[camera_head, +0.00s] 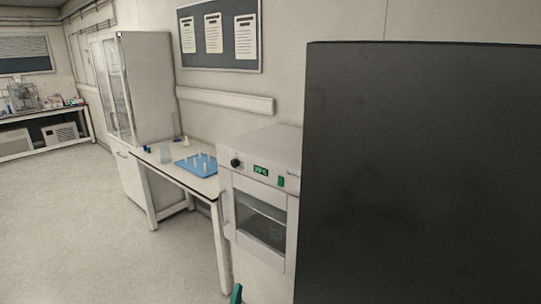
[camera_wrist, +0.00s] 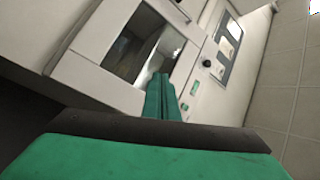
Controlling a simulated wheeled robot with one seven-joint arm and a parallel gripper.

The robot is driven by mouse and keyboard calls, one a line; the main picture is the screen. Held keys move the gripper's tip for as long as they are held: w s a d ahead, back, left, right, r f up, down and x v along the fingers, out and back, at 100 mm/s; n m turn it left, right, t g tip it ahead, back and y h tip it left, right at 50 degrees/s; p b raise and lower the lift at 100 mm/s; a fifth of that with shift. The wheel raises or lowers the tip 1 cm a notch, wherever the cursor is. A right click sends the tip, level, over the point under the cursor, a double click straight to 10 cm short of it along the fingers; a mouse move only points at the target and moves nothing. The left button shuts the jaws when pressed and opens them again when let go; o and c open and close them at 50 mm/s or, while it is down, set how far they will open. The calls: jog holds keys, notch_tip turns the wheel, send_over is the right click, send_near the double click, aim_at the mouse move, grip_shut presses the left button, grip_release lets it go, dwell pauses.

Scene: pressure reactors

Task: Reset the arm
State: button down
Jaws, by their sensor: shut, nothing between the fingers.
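My gripper (camera_wrist: 161,95) has green fingers, which are together with nothing between them in the wrist view. It is in front of the white oven (camera_wrist: 85,75), whose dark window lies just beyond the fingertips. I cannot tell the exact gap between them. In the head view the oven (camera_head: 262,150) stands right of centre, with a knob, a lit green display and a closed-looking front. A small green piece, which looks like part of my gripper, shows at the bottom edge of the head view below the oven.
A large dark panel (camera_head: 420,180) fills the right of the head view and hides what lies behind. Left of the oven is a white table (camera_head: 165,152) with a blue rack (camera_head: 197,165). A tall cabinet (camera_head: 147,90) stands beyond. The floor (camera_head: 70,230) at left is clear.

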jog(key=s+d+f+n+y, duration=0.15)
jog(key=s+d+n, duration=0.35)
jog(key=s+d, duration=0.6)
jog(key=s+d+f+n+y, duration=0.15)
jog(key=s+d+n, duration=0.4)
jog(key=s, duration=0.95)
jog(key=s+r+n+g, duration=0.1)
jog(key=s+n+g, duration=0.2)
jog(key=s, duration=1.6)
jog(key=s+a+r+g+h, duration=0.1)
jog(key=s+a+r, duration=0.4)
jog(key=s+r, duration=0.3)
jog(key=v, duration=0.4)
jog(key=shift+f, duration=0.45)
jog(key=shift+a, duration=0.1)
jog(key=c, duration=2.5)
grip_release()
jog(key=shift+s, duration=0.15)
